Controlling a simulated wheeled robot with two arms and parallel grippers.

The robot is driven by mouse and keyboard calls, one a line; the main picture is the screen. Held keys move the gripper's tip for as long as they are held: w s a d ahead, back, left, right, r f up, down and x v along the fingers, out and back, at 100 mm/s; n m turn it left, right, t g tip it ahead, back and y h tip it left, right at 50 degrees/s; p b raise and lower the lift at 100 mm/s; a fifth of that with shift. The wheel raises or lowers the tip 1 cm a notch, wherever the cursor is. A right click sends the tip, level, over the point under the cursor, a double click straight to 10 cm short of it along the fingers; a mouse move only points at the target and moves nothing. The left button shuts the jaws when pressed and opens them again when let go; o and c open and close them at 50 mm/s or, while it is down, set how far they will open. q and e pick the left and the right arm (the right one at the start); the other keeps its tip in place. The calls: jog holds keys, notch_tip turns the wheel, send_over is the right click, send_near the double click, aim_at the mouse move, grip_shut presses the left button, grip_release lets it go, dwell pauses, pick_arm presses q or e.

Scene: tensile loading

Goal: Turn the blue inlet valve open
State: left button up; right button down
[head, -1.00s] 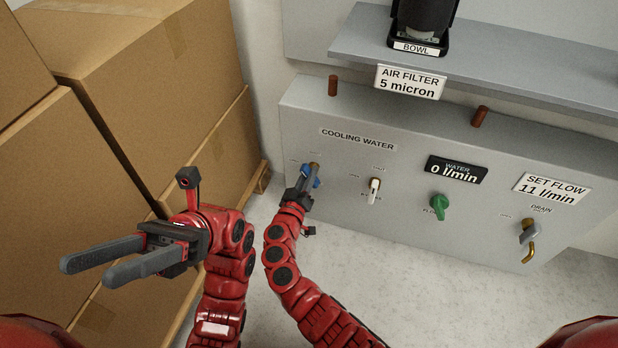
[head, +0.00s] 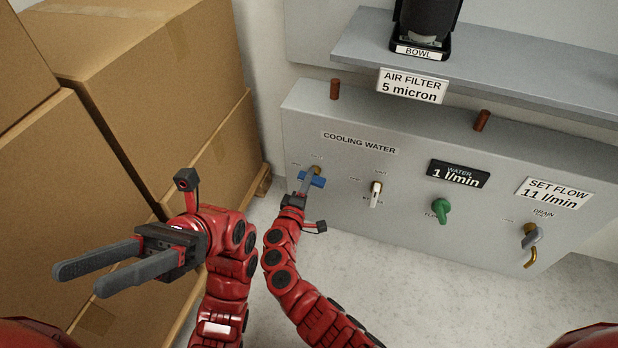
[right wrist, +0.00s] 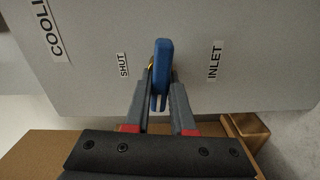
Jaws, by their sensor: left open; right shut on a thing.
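The blue inlet valve (head: 318,181) is on the grey panel under the COOLING WATER label, at the panel's left end. In the head view its blue handle lies roughly level across my right gripper (head: 312,172). In the right wrist view the blue handle (right wrist: 161,65) stands upright between the two fingers, with the SHUT label to its left and the INLET label to its right. The right gripper is shut on it. My left gripper (head: 78,281) is open and empty, in front of the cardboard boxes. The valve's stem is partly hidden by the fingers.
The panel also carries a white-handled valve (head: 376,194), a green flow knob (head: 441,210) and a drain valve (head: 530,236). The water display (head: 458,173) reads 1 l/min; the set flow sign (head: 552,191) reads 11 l/min. Cardboard boxes (head: 150,90) fill the left side.

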pick_arm(q)
jog(key=shift+w+d+f+n+g+h, duration=0.15)
jog(key=shift+w+d+n+g+h, duration=0.3)
jog(key=shift+w+g+h, duration=0.15)
pick_arm(e)
jog(key=shift+n, duration=0.8)
jog(key=c, duration=0.8)
grip_release()
